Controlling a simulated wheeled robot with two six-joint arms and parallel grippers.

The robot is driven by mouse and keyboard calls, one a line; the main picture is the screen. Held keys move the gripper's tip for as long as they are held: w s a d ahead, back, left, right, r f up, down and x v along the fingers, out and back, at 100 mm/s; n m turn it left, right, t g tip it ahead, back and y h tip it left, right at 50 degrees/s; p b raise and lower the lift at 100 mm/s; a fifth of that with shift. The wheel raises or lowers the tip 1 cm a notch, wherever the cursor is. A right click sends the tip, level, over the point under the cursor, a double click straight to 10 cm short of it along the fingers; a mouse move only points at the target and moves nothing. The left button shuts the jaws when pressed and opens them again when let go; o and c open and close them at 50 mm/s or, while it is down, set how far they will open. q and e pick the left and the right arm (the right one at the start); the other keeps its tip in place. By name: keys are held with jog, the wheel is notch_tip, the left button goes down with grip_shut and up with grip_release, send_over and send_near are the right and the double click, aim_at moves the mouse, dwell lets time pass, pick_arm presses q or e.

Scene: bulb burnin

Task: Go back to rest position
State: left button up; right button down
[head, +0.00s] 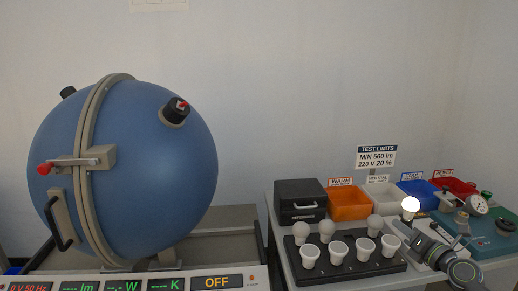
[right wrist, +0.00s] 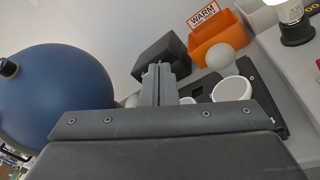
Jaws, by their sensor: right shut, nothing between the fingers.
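My right gripper (head: 404,230) reaches in from the lower right in the head view, over the right end of the black bulb rack (head: 345,268). Its fingers (right wrist: 158,84) are shut together and empty in the right wrist view. A white bulb (head: 410,204), bright as if lit, stands upright just behind the gripper; in the right wrist view a bulb (right wrist: 290,12) sits in a dark socket. The rack holds grey-white round bulbs (head: 326,230) behind and several white cup-shaped pieces (head: 338,252) in front. My left gripper is not in view.
A large closed blue sphere (head: 140,165) stands at left, its panel display (head: 217,282) reading OFF. A black box (head: 300,201) and orange (head: 349,204), white, blue (head: 418,191) and red bins line the back.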

jog(key=s+f+m+g+h, duration=0.3)
jog(key=s+f+m+h, duration=0.35)
jog(key=s+m, duration=0.6)
jog(key=s+f+m+g+h, duration=0.2)
jog(key=s+f+m+h, duration=0.45)
jog(key=s+m, duration=0.6)
jog(key=s+a+f+m+g+y, duration=0.35)
jog(key=s+a, duration=0.25)
jog(key=s, duration=0.3)
jog(key=s+a+f+m+g+y, duration=0.35)
jog(key=s+a+f+g, duration=0.2)
jog(key=s, duration=0.45)
notch_tip(320, 180, down, 25)
jog(key=d+g, duration=0.1)
jog(key=d, duration=0.1)
jog(key=s+a+f+g, duration=0.1)
jog(key=s+a+f, duration=0.1)
jog(key=s+f, duration=1.2)
jog(key=shift+s+f, duration=0.4)
jog(key=shift+s, duration=0.1)
